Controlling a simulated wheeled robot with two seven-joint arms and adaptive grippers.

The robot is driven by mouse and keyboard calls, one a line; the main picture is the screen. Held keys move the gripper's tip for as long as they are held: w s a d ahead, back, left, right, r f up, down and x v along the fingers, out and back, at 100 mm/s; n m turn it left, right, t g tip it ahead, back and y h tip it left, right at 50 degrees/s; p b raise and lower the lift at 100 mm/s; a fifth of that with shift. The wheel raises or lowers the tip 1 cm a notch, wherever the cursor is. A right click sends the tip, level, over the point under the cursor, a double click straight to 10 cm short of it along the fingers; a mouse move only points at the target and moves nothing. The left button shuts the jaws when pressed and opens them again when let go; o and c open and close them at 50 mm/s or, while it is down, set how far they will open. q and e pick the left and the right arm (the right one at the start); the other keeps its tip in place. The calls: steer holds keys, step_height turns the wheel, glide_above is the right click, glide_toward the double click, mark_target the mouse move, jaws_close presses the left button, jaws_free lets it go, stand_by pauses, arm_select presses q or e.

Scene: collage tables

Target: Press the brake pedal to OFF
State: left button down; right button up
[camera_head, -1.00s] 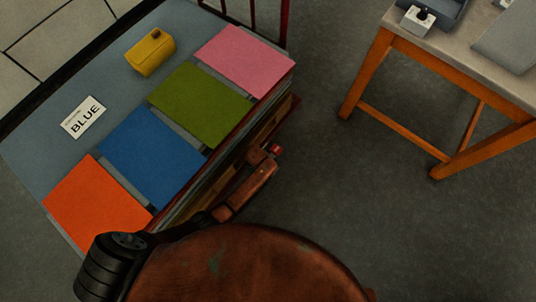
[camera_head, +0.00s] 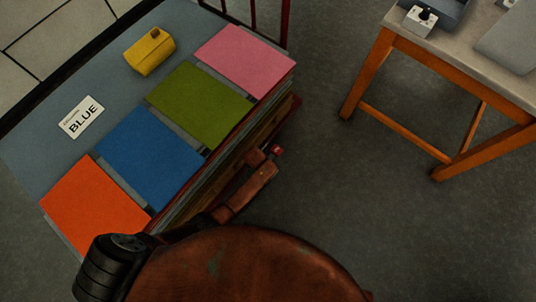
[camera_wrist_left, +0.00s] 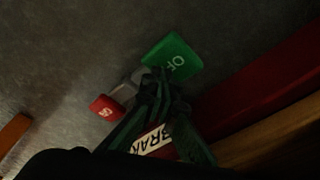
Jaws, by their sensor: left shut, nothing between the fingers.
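The brake shows in the left wrist view. Its green pedal (camera_wrist_left: 172,56), lettered "OF" with the rest hidden, is at upper centre. Its red pedal (camera_wrist_left: 104,107) is lower left, with a grey part between them. A white label (camera_wrist_left: 153,139) reading "BRAK" is partly covered by my fingers. My left gripper (camera_wrist_left: 161,84) is shut and empty, its tips at the lower edge of the green pedal; I cannot tell whether they touch. In the head view a small red part (camera_head: 277,150) shows beside the table's side. My right gripper is not in view.
A table with orange (camera_head: 95,206), blue (camera_head: 150,157), green (camera_head: 200,103) and pink (camera_head: 245,59) sheets stands at left, bearing a yellow box (camera_head: 150,51) and a "BLUE" card (camera_head: 81,117). A wooden-legged table (camera_head: 466,72) is at upper right. Floor (camera_head: 340,210) between them is clear.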

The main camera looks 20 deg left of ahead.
arm_select(q)
steer(key=shift+f+b, duration=0.4)
steer(key=shift+f, duration=0.45)
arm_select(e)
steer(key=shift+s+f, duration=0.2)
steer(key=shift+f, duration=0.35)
arm_select(q)
steer(key=shift+r+p, duration=0.95)
steer(key=shift+r, duration=0.55)
steer(key=shift+r+p, duration=0.65)
steer(key=shift+p, duration=0.15)
steer(key=shift+r+p, duration=1.35)
steer(key=shift+r, duration=0.15)
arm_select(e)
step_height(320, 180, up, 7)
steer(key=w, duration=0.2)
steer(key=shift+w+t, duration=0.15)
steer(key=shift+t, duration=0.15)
arm_select(q)
steer(key=shift+f, duration=0.1)
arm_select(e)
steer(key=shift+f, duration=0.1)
